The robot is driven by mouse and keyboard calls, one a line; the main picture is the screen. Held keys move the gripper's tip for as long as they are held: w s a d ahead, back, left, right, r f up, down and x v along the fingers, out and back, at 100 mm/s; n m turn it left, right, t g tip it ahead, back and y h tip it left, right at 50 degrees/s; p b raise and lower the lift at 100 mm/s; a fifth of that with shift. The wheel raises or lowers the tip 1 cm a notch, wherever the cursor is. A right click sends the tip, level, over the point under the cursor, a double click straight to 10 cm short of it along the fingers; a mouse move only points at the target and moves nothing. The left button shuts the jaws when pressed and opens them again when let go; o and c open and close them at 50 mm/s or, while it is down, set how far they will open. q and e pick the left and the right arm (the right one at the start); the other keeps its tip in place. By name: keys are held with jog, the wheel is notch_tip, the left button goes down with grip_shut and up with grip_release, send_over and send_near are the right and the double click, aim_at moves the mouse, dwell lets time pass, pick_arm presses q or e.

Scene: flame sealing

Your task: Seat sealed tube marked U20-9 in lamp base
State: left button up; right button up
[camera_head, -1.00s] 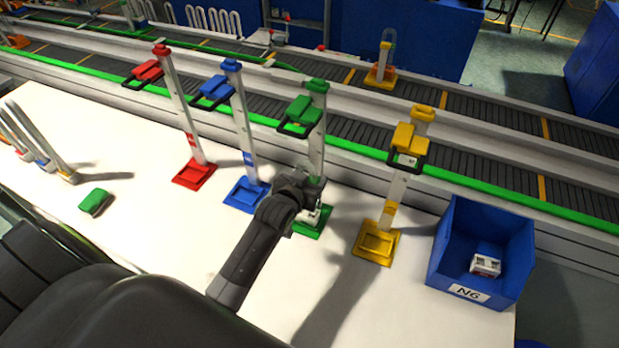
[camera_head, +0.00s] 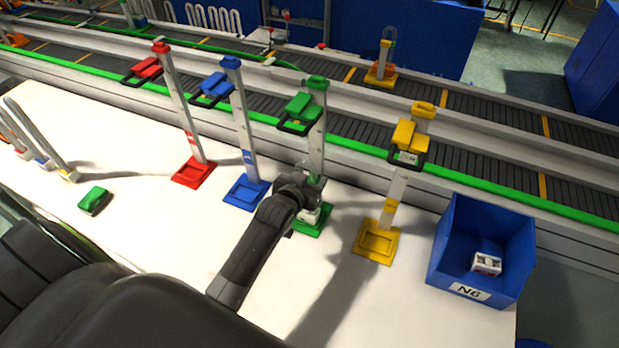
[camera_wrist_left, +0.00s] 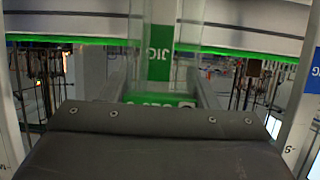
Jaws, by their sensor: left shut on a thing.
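My left gripper (camera_head: 314,194) is low in front of the green jig (camera_head: 316,140) in the head view. It is shut on a small piece, pale with green, mostly hidden by the gripper. In the left wrist view a green label with blurred lettering (camera_wrist_left: 160,100) shows just beyond the gripper body, in front of the jig's post (camera_wrist_left: 160,40). I cannot read the full mark. The green jig's foot (camera_head: 313,226) lies under the gripper; whether the held piece touches it I cannot tell. My right gripper is not in view.
Red (camera_head: 193,172), blue (camera_head: 245,193) and yellow (camera_head: 376,243) jig feet stand on the white table (camera_head: 150,245). A green block (camera_head: 94,199) and leaning tubes (camera_head: 38,140) are at left. A blue N6 bin (camera_head: 440,265) is at right. A conveyor (camera_head: 490,168) runs behind.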

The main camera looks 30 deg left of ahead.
pick_arm(q)
jog(key=shift+f+b, duration=0.3)
jog(key=shift+f, duration=0.25)
dwell(0.4)
jog(key=o, duration=1.1)
jog(key=b+v, duration=0.2)
jog(key=v, duration=1.5)
jog(key=shift+s+r, duration=0.1)
jog(key=shift+s, duration=0.15)
